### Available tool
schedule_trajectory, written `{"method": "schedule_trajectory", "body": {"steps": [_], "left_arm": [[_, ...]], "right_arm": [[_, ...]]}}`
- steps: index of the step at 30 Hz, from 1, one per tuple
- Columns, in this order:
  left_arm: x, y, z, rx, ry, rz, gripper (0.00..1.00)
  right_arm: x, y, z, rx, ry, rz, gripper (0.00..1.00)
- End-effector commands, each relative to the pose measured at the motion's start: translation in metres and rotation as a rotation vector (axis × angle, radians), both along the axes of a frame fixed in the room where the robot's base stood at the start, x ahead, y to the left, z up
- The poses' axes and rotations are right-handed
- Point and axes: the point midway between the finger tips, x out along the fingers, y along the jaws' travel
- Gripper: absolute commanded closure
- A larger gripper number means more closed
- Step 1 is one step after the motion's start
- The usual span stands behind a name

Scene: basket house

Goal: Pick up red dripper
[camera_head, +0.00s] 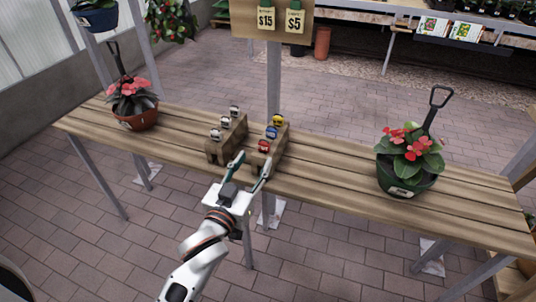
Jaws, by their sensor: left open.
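The red dripper (264,146) sits at the near end of a brown wooden block (269,157) on the slatted wooden table. Behind it on the same block are a blue dripper (271,132) and a yellow dripper (278,120). My left gripper (255,160) is open and empty at the table's front edge. Its two fingers point up the picture toward the blocks, one on each side of the near end of the red dripper's block. The right fingertip appears close to this block; I cannot tell if they touch. My right gripper is not in view.
A second block (228,142) with several grey-white drippers stands just left. A red-flowered plant in a terracotta pot (138,119) is at the table's left, another in a dark pot (400,182) at the right. A metal post (273,70) rises behind the blocks.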

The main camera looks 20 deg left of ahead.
Motion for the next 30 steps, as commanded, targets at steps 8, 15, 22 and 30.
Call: {"method": "schedule_trajectory", "body": {"steps": [8, 15, 22, 30], "left_arm": [[0.022, 0.0, 0.004, -0.008, -0.015, 0.006, 0.57], [0.042, -0.002, 0.002, -0.006, -0.014, 0.005, 0.57], [0.071, -0.004, 0.001, -0.007, -0.011, 0.005, 0.57], [0.082, -0.004, 0.002, -0.006, -0.012, 0.006, 0.57]], "right_arm": [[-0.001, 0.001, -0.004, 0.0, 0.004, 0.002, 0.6], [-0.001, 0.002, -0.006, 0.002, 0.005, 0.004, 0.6], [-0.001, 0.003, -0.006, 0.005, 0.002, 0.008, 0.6], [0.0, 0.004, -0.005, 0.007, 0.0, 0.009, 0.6]]}}
